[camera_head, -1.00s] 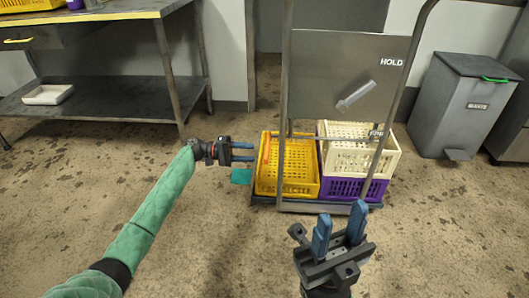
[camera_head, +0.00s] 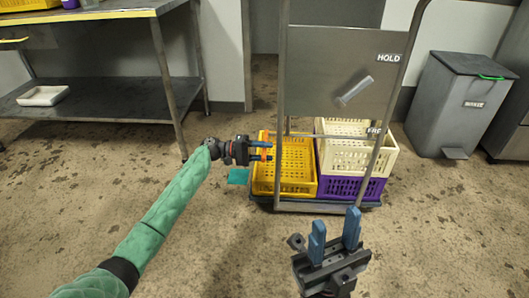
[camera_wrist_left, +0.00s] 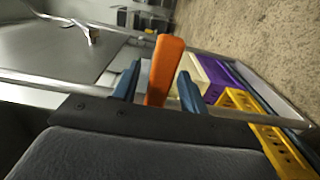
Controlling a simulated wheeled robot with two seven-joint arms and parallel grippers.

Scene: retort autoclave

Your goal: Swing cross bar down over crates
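My left gripper (camera_head: 262,150) is at the left side of the crate cart. In the left wrist view an orange handle (camera_wrist_left: 164,70) stands between its two blue fingers, with narrow gaps on both sides, so it looks open around the handle. A thin metal bar (camera_head: 335,136) runs across the cart above the crates. A yellow crate (camera_head: 293,180) stands at left; a cream crate (camera_head: 345,158) sits on a purple crate (camera_head: 348,189) at right. My right gripper (camera_head: 335,240) is open and empty in front of the cart.
The cart's upright panel (camera_head: 335,65) carries a HOLD label and a grey pointer (camera_head: 355,91); a label partly reading FREE is by the bar. A grey bin (camera_head: 458,105) stands right, a steel table (camera_head: 105,95) left. The floor in front is clear.

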